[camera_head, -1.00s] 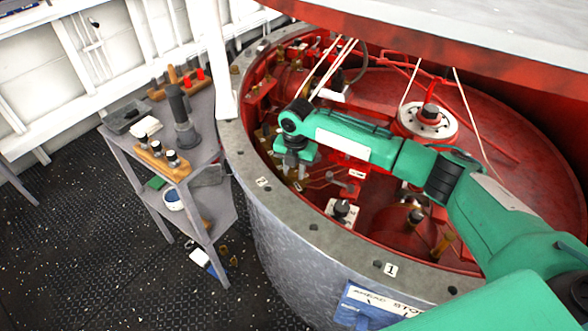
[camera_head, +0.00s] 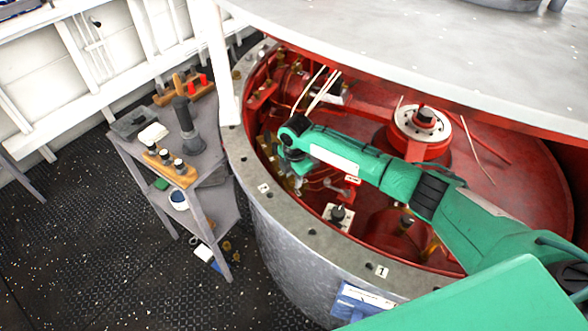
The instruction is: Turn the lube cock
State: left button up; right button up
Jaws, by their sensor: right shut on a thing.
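My right green arm reaches from the lower right over the rim of the red-lined drum. Its gripper (camera_head: 296,170) points down among small fittings just inside the drum's left wall. It is shut on a small fitting, apparently the lube cock. The fingers and most of that fitting are hidden by the wrist, so I cannot tell the handle's angle. Small brass parts show beside the wrist. My left gripper is not in view.
The drum's grey bolted rim (camera_head: 312,232) passes close below my wrist. A pale deck plate (camera_head: 430,45) overhangs the back. Thin pale cords (camera_head: 322,92) hang beyond the wrist. A grey cart (camera_head: 215,180) with tools stands at left on dark flooring.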

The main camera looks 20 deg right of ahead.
aim_at(293, 180)
jog(key=m+p, duration=0.1)
jog(key=m, duration=0.1)
jog(key=m+p, duration=0.4)
jog(key=shift+r, duration=0.25)
jog(key=m+p, duration=0.3)
jog(key=m, duration=0.1)
jog(key=shift+f+m, duration=0.1)
jog(key=shift+m, duration=0.2)
jog(key=shift+m+h, duration=0.3)
jog(key=o, duration=1)
jog(key=shift+f, duration=0.1)
jog(key=shift+c, duration=0.2)
notch_tip(293, 180, up, 14)
jog(key=b, duration=0.2)
jog(key=shift+s+a+b, duration=0.15)
jog(key=shift+s+b, duration=0.15)
jog(key=shift+f, duration=0.15)
